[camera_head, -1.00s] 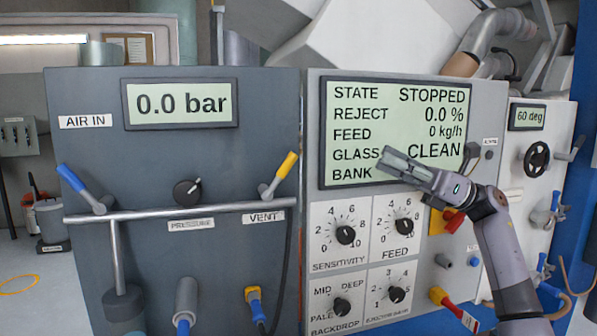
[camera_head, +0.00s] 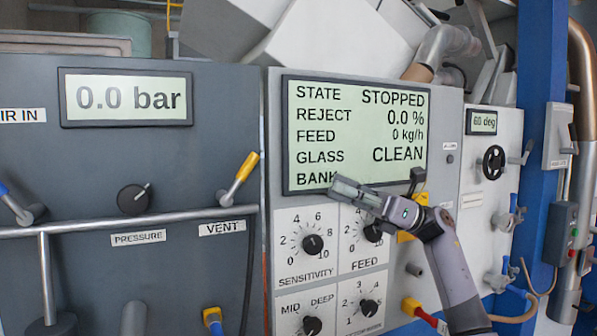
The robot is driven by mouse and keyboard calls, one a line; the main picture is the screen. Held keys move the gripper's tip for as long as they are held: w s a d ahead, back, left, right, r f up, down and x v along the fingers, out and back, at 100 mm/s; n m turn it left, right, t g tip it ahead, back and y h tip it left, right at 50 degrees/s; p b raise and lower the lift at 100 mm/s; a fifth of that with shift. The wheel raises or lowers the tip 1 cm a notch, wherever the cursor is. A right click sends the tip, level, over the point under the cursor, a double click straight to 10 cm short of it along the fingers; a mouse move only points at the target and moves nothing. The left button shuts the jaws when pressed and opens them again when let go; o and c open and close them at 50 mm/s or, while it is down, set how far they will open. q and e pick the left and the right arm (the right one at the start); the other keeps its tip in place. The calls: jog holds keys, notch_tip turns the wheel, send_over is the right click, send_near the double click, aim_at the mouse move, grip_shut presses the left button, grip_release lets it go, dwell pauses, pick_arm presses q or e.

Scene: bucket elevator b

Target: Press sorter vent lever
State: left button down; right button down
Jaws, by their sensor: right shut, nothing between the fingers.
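The vent lever (camera_head: 241,179) has a yellow handle and stands tilted up to the right on the grey panel, above the VENT label (camera_head: 222,228). My right gripper (camera_head: 338,187) is shut and empty. It is in front of the lower edge of the sorter display, to the right of the vent lever and apart from it. My left gripper is not in view.
The pressure display (camera_head: 126,97) reads 0.0 bar. The sorter display (camera_head: 356,135) reads STOPPED and CLEAN. A pressure knob (camera_head: 133,199) and a horizontal pipe (camera_head: 110,222) are on the grey panel. The sensitivity knob (camera_head: 312,244) sits below my right gripper. A blue-handled lever (camera_head: 14,206) is at the far left.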

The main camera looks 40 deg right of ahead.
jog(key=p, duration=0.6)
send_near(259, 154)
jog(key=w+a+r, duration=0.1)
jog(key=a, duration=0.1)
jog(key=w+a+r, duration=0.1)
jog(key=w, duration=0.1)
jog(key=shift+w+a+r, duration=0.15)
jog(key=shift+w+a, duration=0.1)
jog(key=shift+a, duration=0.1)
jog(key=shift+w+a+r, duration=0.1)
jog(key=shift+w+a, duration=0.15)
jog(key=shift+a, duration=0.35)
jog(key=shift+r, duration=0.1)
